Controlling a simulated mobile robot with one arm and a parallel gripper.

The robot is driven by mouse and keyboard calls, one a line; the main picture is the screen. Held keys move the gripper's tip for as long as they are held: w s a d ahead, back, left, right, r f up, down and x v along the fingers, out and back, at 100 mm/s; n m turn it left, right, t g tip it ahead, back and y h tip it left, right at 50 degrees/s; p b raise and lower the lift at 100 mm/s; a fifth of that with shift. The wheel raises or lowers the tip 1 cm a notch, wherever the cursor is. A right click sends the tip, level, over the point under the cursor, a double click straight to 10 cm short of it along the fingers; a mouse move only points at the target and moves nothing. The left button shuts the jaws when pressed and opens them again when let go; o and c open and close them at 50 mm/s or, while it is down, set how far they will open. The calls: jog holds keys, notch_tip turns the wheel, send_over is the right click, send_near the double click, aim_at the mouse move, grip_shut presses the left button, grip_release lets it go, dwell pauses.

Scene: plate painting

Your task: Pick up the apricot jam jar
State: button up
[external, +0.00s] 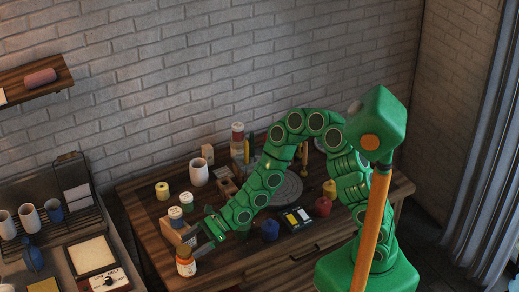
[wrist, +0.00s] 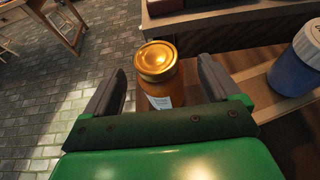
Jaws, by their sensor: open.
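The apricot jam jar (wrist: 158,68) is orange with a golden lid and a pale label on its side. In the wrist view it stands upright between the two grey fingers of my gripper (wrist: 165,88), with a visible gap on each side. My gripper is open. The lower part of the jar is hidden behind the green gripper body. In the external view the jar (external: 186,266) is at the table's front left edge, and my gripper (external: 197,240) reaches down to it.
A blue jar with a white lid (wrist: 298,65) stands close to the right of my gripper in the wrist view. In the external view, white-lidded jars (external: 175,213) and a wooden block stand just behind. The wooden table (external: 140,225) ends close by, with floor beyond.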

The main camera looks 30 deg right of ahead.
aim_at(178, 255)
jog(key=shift+s+x, duration=0.1)
jog(key=shift+x, duration=1.5)
jog(key=shift+s+x, duration=0.15)
jog(key=shift+x, duration=1.45)
jog(key=shift+r, duration=0.1)
grip_shut()
